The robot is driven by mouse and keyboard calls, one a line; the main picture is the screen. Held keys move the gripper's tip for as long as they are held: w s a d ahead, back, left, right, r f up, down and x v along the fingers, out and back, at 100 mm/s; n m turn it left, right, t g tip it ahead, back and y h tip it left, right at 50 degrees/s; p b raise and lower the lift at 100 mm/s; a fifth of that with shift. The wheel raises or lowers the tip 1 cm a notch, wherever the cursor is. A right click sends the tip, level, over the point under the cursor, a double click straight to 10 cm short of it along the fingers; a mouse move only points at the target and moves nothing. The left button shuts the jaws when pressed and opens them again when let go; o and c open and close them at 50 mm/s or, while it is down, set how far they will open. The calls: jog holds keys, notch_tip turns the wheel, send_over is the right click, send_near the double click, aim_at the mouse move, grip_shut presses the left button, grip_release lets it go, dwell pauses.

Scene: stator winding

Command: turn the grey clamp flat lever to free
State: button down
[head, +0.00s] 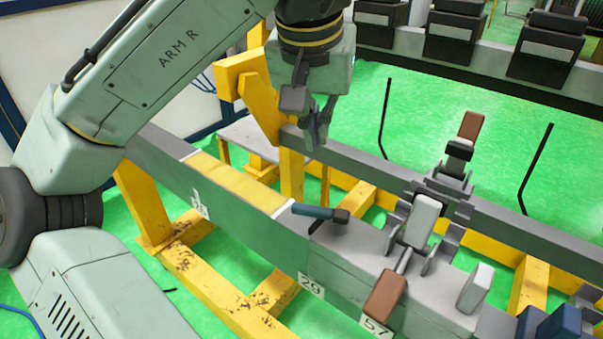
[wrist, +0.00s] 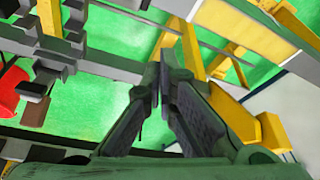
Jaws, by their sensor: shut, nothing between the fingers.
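A light grey flat lever (head: 420,222) stands tilted up in the middle of a metal clamp on the grey beam, right of centre in the head view. A second light grey flat piece (head: 475,288) stands upright nearer the front right; I cannot tell which one belongs to the grey clamp. My gripper (head: 318,138) hangs up and left of the clamp, apart from it and touching nothing. Its fingers are shut and empty; they also show in the wrist view (wrist: 161,82). Grey clamp parts (wrist: 48,72) lie at the left of the wrist view.
A brown handle (head: 385,293) sticks out at the front, another brown handle (head: 470,125) at the back. A teal handle (head: 312,211) lies left of the clamp. Yellow frame posts (head: 291,178) stand below my gripper. Thin black rods (head: 384,118) rise behind the beam.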

aim_at(320, 213)
notch_tip(320, 213, down, 9)
jog(key=shift+a+f+p, duration=0.1)
jog(key=shift+p, duration=0.4)
jog(key=shift+s+f, duration=0.1)
jog(key=shift+s, duration=0.3)
